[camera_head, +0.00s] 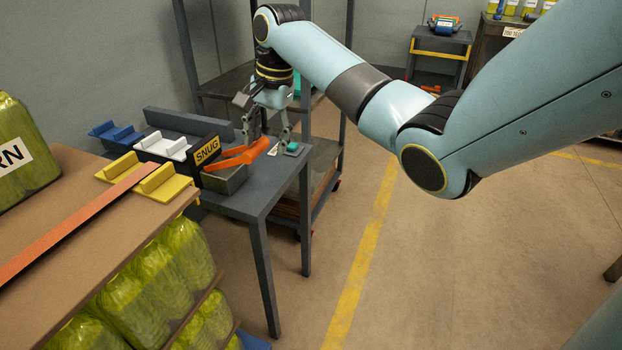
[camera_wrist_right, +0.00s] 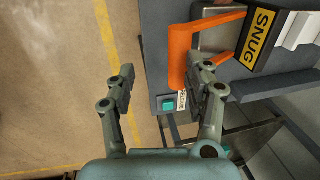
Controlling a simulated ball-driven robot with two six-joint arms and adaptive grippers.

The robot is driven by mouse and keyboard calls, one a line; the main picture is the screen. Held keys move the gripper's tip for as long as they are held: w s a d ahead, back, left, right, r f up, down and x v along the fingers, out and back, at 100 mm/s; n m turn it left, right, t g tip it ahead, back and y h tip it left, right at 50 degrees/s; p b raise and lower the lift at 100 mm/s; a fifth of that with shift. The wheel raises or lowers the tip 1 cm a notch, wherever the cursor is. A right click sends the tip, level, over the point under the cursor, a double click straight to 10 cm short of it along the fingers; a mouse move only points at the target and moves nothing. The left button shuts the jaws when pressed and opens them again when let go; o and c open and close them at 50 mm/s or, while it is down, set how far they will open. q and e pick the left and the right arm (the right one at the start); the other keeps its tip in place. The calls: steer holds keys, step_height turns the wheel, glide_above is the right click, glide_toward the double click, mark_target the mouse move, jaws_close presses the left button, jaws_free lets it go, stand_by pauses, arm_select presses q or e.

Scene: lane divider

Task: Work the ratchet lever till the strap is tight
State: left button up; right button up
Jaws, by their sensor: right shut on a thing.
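The orange ratchet lever (camera_head: 238,160) sits on a grey ratchet body (camera_head: 228,178) on the dark bench, beside a sign reading SNUG (camera_head: 207,150). The lever also shows in the right wrist view (camera_wrist_right: 179,55). In the right wrist view my right gripper's fingers (camera_wrist_right: 164,85) stand well apart, with the lever's end nearer the right-hand finger. The orange strap (camera_head: 70,225) runs over the brown load top toward a yellow edge guard (camera_head: 150,178). My left gripper is out of view.
A teal button (camera_head: 292,147) sits on the dark bench (camera_head: 262,195) beside the lever. White (camera_head: 163,146) and blue (camera_head: 117,132) guards lie at the back. A shelf rack (camera_head: 228,82) stands behind. The floor (camera_head: 440,270) to the right is clear.

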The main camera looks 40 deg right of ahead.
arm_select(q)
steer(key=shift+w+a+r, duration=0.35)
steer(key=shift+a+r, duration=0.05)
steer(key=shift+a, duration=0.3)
arm_select(e)
steer(key=s+a+f+g, duration=0.2)
steer(key=s+f, duration=0.6)
steer(key=f, duration=0.1)
steer(key=s+a+f+g, duration=0.2)
steer(key=s+f, duration=0.7)
steer(key=f, duration=0.1)
steer(key=shift+a, duration=0.4)
